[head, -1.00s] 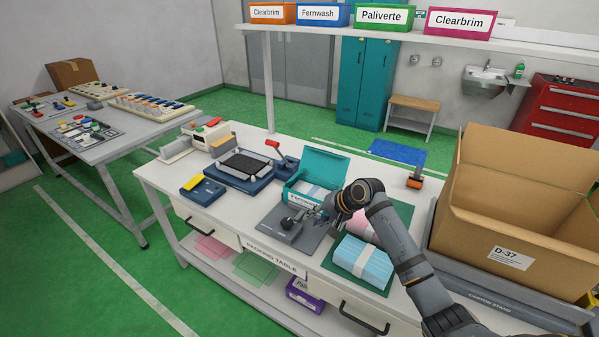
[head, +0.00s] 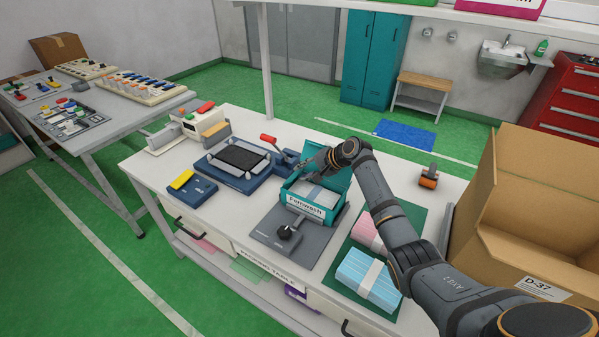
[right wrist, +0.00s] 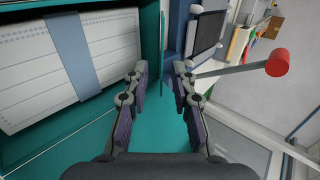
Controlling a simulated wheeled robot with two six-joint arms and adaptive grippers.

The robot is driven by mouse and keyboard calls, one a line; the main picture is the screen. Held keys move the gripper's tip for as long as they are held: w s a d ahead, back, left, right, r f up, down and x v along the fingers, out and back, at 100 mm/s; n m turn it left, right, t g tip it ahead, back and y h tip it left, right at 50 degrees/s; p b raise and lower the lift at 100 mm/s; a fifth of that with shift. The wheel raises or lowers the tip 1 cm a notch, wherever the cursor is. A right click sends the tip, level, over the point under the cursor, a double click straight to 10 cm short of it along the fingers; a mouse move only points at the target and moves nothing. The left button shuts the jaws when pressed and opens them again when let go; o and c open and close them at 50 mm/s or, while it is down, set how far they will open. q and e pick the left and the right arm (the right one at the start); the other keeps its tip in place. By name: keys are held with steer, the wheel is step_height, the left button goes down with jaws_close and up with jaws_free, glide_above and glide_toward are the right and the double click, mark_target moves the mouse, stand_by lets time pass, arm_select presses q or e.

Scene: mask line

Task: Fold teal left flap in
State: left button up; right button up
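The teal box (head: 304,209) with a "Fernwash" label on its front stands open on a grey fixture (head: 270,238) on the packing table. A white pack with a grey-blue band (right wrist: 85,50) lies inside. My right gripper (head: 308,163) is over the box's back left side and hides part of it in the head view. In the right wrist view the fingers (right wrist: 159,75) are apart, with a thin teal panel edge, seemingly the left flap (right wrist: 162,40), in line with the gap. I cannot tell whether they touch it. My left gripper is not in view.
A blue device with a black top (head: 238,160) and a red-knobbed lever (head: 268,139) stand left of the box. Pink (head: 367,232) and blue (head: 368,277) packs lie on a green mat to the right. A large cardboard box (head: 520,255) stands far right.

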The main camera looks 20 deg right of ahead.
mark_target(294, 175)
steer(key=shift+x, duration=1)
steer(key=shift+a, duration=0.3)
steer(key=shift+w+f, duration=0.1)
steer(key=c, duration=0.5)
jaws_close()
steer(key=shift+f, duration=0.15)
steer(key=t+b, duration=0.1)
steer(key=f+y+b, duration=0.1)
steer(key=b, duration=0.1)
steer(key=shift+s+d+f+t+b, duration=0.1)
steer(key=shift+s+d+t+b, duration=0.2)
steer(key=shift+t, duration=0.1)
steer(key=shift+y, duration=0.3)
steer(key=shift+r, duration=0.35)
steer(key=o, duration=0.5)
jaws_free()
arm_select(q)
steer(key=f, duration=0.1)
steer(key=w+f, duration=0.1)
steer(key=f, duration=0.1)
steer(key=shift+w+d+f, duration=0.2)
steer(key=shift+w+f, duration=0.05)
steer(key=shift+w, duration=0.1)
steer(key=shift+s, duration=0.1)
